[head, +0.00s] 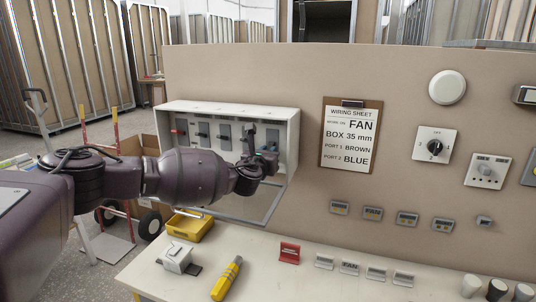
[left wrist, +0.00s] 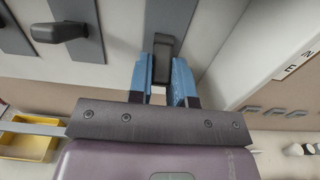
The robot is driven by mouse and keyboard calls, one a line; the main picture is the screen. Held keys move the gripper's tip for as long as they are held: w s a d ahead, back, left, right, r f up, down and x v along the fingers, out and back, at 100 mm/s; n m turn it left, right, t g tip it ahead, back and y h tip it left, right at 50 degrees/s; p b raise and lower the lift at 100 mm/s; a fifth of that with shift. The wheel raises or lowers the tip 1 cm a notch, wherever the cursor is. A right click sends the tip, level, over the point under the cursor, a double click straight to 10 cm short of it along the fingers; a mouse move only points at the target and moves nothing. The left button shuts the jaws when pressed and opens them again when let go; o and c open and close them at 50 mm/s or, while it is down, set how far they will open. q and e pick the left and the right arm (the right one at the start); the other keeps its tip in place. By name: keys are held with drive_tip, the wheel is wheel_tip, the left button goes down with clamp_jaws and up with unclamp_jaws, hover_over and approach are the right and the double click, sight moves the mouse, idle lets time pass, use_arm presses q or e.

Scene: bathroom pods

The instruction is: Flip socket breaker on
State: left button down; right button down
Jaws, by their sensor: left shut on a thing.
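The white breaker box (head: 228,108) is mounted on the beige panel, its lid hanging open below. Inside is a row of grey breakers with dark levers, one of them a breaker (head: 224,136) left of my gripper; the leftmost has a red part (head: 181,132). My left gripper (head: 269,158) is at the right part of the row. In the left wrist view, its blue fingers (left wrist: 163,82) are shut on a dark breaker lever (left wrist: 163,52). A neighbouring lever (left wrist: 58,32) shows to the left. Breaker labels are unreadable. My right gripper is not in view.
A clipboard wiring sheet (head: 350,137) hangs right of the box, with a rotary switch (head: 435,146) and a socket plate (head: 486,171) further right. Below, the bench holds a yellow tray (head: 190,228), a yellow tool (head: 227,279) and a red sign (head: 289,253).

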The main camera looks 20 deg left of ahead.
sight(269, 146)
use_arm(q)
drive_tip(key=shift+r+g, duration=0.1)
drive_tip(key=shift+g, duration=0.2)
drive_tip(key=shift+s+r+g, duration=0.1)
drive_tip(key=shift+r+g, duration=0.35)
drive_tip(key=shift+g, duration=0.7)
drive_tip(key=shift+s+r+g, duration=0.1)
drive_tip(key=shift+r+g, duration=0.3)
drive_tip(key=shift+g, duration=0.75)
drive_tip(key=shift+w+r+g, duration=0.1)
drive_tip(key=shift+r+g, duration=0.2)
drive_tip(key=shift+g, duration=0.8)
drive_tip(key=shift+w+r+g, duration=0.1)
drive_tip(key=shift+r+g, duration=0.2)
drive_tip(key=shift+g, duration=0.8)
drive_tip(key=shift+r+g, duration=0.1)
drive_tip(key=shift+g, duration=0.2)
drive_tip(key=c, duration=1)
unclamp_jaws()
drive_tip(key=shift+c, duration=0.2)
drive_tip(key=shift+s+r, duration=0.1)
drive_tip(key=shift+r, duration=0.05)
